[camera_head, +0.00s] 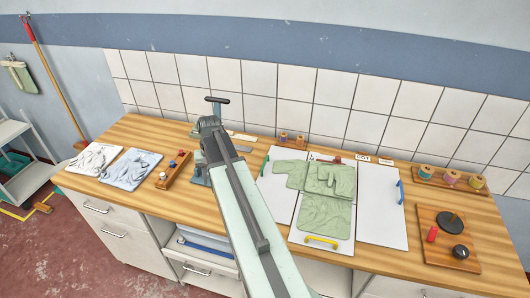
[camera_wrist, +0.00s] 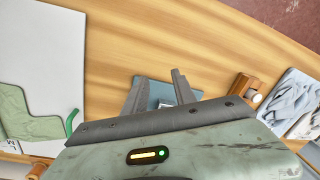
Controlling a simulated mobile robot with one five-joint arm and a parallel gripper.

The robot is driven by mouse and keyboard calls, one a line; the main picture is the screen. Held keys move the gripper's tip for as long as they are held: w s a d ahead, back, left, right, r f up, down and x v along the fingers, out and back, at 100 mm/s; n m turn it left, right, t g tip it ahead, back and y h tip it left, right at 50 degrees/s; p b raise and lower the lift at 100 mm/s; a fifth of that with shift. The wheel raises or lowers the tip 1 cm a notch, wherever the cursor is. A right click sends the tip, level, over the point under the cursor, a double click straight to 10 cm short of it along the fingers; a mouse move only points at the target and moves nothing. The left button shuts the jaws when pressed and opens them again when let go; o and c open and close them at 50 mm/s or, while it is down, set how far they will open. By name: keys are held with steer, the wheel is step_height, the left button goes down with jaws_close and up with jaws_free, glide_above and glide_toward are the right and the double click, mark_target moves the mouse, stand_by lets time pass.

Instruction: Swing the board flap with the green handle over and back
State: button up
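The folding board has white flaps. Its left flap (camera_head: 278,204) lies flat, with the green handle (camera_head: 265,166) on its outer left edge. A green shirt (camera_head: 325,215) lies spread on the board, one sleeve reaching over the left flap. In the wrist view, the green handle (camera_wrist: 72,122) sits at the edge of the white flap (camera_wrist: 45,65), left of my gripper. My gripper (camera_wrist: 160,74) is open, its fingers apart over a blue-grey plate and away from the handle. My arm hides the gripper in the head view.
A yellow handle (camera_head: 322,240) and a blue handle (camera_head: 400,192) mark other flaps. A blue-grey stand (camera_head: 201,172) is beside my arm. A wooden block with knobs (camera_head: 175,170) and folded clothes (camera_head: 132,167) lie left; spools (camera_head: 451,179) and a dial board (camera_head: 446,236) lie right.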

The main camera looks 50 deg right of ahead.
steer(key=s+d+r+m+p, duration=0.1)
steer(key=d+r+m, duration=0.1)
steer(key=d, duration=0.7)
steer(key=s+d+r+m+p, duration=0.1)
steer(key=d+r+m, duration=0.1)
steer(key=d, duration=0.7)
steer(key=m+t, duration=0.1)
steer(key=m, duration=0.1)
glide_toward(266, 161)
steer(key=f+b, duration=0.5)
steer(key=w+a+f+b, duration=0.1)
steer(key=f+b, duration=0.1)
steer(key=shift+w+f, duration=0.15)
steer(key=shift+f, duration=0.25)
steer(key=shift+r, duration=0.15)
jaws_close()
